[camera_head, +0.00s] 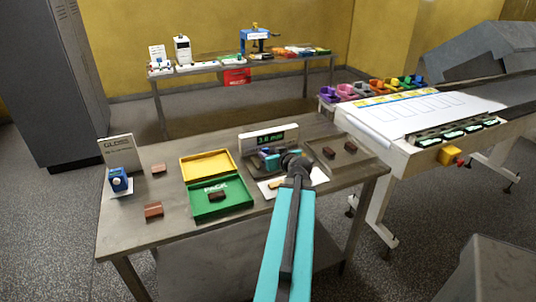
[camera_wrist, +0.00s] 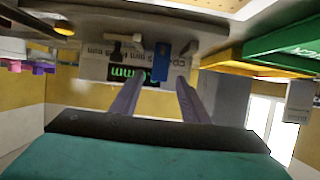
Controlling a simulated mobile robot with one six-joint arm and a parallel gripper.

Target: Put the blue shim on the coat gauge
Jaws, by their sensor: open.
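The coat gauge (camera_head: 268,139) stands at the back of the steel table, with a green-lit readout showing about 3.0 mm. It appears upside down in the wrist view (camera_wrist: 98,68). A small blue upright piece (camera_wrist: 161,62), which looks like the blue shim, shows in front of the readout, beside a dark part of the gauge. I cannot tell whether it touches the gauge. My gripper (camera_wrist: 161,80) is open, pointing at the gauge, with the blue piece showing between and beyond its fingertips. In the head view my arm hides much of this area.
A green box with a yellow lid (camera_head: 207,163) and brown blocks sit left of the gauge. A dark tray (camera_head: 350,165) with brown pieces is at right. A blue device (camera_head: 118,179) and sign stand far left. A white conveyor table (camera_head: 400,125) adjoins on the right.

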